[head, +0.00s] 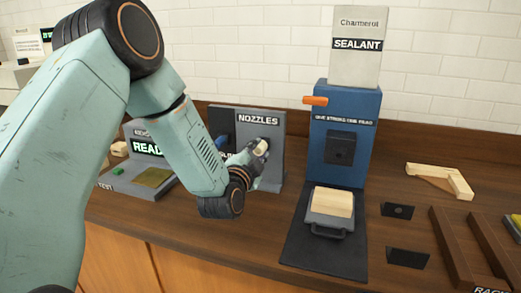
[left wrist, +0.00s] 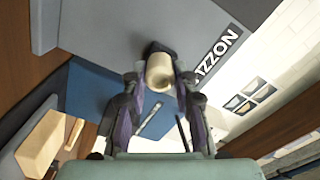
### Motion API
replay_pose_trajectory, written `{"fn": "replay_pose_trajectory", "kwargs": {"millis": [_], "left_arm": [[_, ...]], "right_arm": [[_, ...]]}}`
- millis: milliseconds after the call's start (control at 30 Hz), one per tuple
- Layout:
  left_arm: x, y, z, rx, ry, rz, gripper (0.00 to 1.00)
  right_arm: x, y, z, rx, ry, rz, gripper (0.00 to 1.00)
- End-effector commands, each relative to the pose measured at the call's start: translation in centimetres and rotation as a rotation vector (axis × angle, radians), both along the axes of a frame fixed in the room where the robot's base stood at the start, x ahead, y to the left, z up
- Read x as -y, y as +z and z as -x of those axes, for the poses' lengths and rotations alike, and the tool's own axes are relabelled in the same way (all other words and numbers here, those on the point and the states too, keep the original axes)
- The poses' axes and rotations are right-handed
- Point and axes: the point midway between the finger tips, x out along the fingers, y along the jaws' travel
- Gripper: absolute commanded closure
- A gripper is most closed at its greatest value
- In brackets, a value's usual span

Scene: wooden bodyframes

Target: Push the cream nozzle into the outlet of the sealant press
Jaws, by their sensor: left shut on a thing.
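The cream nozzle (head: 262,146) is at the front of the grey NOZZLES stand (head: 271,175). My left gripper (head: 258,158) is shut on it. In the left wrist view the nozzle (left wrist: 160,72) sits between the two fingers of my left gripper (left wrist: 159,88), its far end at a dark round holder (left wrist: 155,47). I cannot tell whether it is still seated there. The blue sealant press (head: 325,160) stands to the right, with a dark block (head: 341,148) on its front; I cannot make out its outlet. My right gripper is not in view.
A wooden block (head: 331,202) lies on a handled tray on the press's dark base (head: 310,250). An orange lever (head: 315,101) sticks out left of the press. A READY device (head: 150,178) stands left. Wooden frame pieces (head: 445,180) and a brown rack (head: 451,245) are at right.

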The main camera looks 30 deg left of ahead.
Motion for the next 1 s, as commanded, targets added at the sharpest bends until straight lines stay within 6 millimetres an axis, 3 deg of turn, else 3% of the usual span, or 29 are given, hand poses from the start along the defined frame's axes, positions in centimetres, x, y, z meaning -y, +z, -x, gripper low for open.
{"fn": "replay_pose_trajectory", "kwargs": {"millis": [1000], "left_arm": [[0.3, 0.0, 1.1, 0.0, 0.0, 0.0, 1.0]], "right_arm": [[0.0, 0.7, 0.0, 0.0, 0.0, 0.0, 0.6]]}}
